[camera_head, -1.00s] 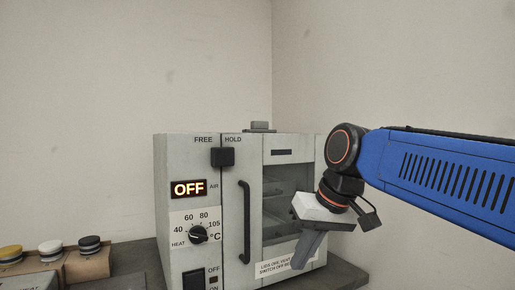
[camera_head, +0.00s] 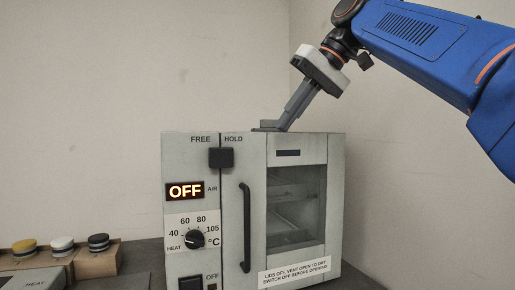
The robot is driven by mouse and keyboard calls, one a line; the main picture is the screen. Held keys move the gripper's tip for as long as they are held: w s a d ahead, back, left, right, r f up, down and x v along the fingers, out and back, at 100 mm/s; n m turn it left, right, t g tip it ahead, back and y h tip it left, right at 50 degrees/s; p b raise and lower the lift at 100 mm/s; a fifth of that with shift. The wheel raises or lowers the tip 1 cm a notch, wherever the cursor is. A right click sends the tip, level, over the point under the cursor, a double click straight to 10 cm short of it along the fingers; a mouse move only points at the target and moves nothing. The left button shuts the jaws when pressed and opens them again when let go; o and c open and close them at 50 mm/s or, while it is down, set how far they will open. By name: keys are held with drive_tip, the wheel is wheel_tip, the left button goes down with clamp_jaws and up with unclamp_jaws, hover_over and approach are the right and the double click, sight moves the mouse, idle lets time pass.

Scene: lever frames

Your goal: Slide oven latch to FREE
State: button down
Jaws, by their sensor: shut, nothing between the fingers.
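The oven (camera_head: 303,148) is a pale grey box with a glass-windowed door. Its latch is a dark square block (camera_head: 221,158) near the top front, across the seam between panel and door. The label FREE (camera_head: 201,139) is above it to the left and HOLD (camera_head: 233,139) above it to the right; the block sits between them, closer to HOLD. My gripper (camera_head: 284,127) is shut and empty, its grey fingers pointing down-left at the oven's top edge, right of the latch. Whether the fingertips touch the oven top cannot be told.
A dark vertical door handle (camera_head: 245,228) is below the latch. The display (camera_head: 185,191) reads OFF, above a heat knob (camera_head: 195,239) and a switch (camera_head: 191,283). A flat grey piece (camera_head: 266,126) lies on the oven top. Several capped jars (camera_head: 62,244) stand at the lower left.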

sight(227, 150)
drive_tip(key=shift+w+d+r, duration=0.1)
drive_tip(key=shift+r, duration=0.55)
drive_tip(key=x, duration=1)
drive_tip(key=shift+s+a, duration=0.3)
drive_tip(key=shift+a, duration=0.7)
drive_tip(key=shift+s+a, duration=0.25)
drive_tip(key=shift+a, duration=0.8)
drive_tip(key=shift+s+a, duration=0.3)
drive_tip(key=shift+a, duration=0.7)
drive_tip(key=shift+s+a, duration=0.3)
drive_tip(key=shift+a, duration=0.65)
